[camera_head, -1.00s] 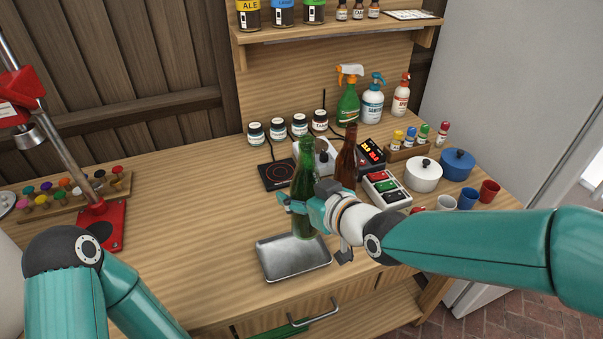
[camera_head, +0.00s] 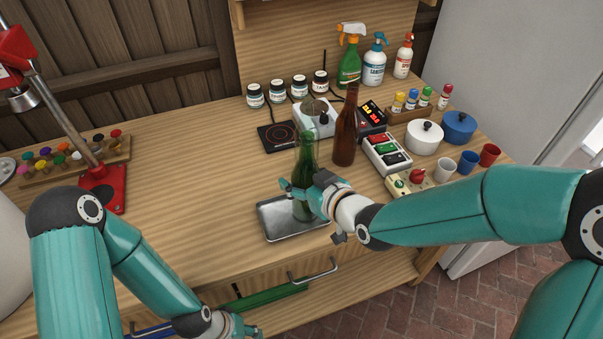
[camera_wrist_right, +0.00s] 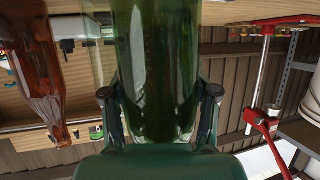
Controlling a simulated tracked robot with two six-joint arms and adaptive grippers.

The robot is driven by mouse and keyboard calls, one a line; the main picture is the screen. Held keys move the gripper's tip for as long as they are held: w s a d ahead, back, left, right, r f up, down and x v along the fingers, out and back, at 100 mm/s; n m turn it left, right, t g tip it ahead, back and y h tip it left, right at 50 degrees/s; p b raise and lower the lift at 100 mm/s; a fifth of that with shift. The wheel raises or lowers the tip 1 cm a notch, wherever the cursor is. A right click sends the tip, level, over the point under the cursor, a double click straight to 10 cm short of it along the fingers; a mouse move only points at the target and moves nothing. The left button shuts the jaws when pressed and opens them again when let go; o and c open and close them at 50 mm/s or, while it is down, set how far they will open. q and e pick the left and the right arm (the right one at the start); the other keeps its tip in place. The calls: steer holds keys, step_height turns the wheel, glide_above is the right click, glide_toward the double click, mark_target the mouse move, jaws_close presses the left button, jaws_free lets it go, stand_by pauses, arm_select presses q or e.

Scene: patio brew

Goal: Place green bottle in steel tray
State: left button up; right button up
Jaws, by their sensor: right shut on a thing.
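The green bottle (camera_head: 304,158) stands upright over the right part of the steel tray (camera_head: 272,228) in the head view. Its base is low inside the tray's outline; I cannot tell whether it touches the tray floor. My right gripper (camera_head: 303,194) is shut around the bottle's body from the right. In the right wrist view, the bottle (camera_wrist_right: 155,60) fills the space between the two fingers. My left gripper (camera_head: 238,328) is at the bottom edge, partly cut off, in front of the bench and away from the bottle; its jaws are unclear.
A brown bottle (camera_head: 345,130) stands close behind the green one. A hot plate (camera_head: 281,136), a switch box (camera_head: 387,153) and a white pot (camera_head: 424,138) are behind and to the right. A red capping stand (camera_head: 102,187) is at left. The bench left of the tray is clear.

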steer(key=o, duration=1.4)
steer(key=shift+c, duration=0.2)
steer(key=shift+r, duration=0.1)
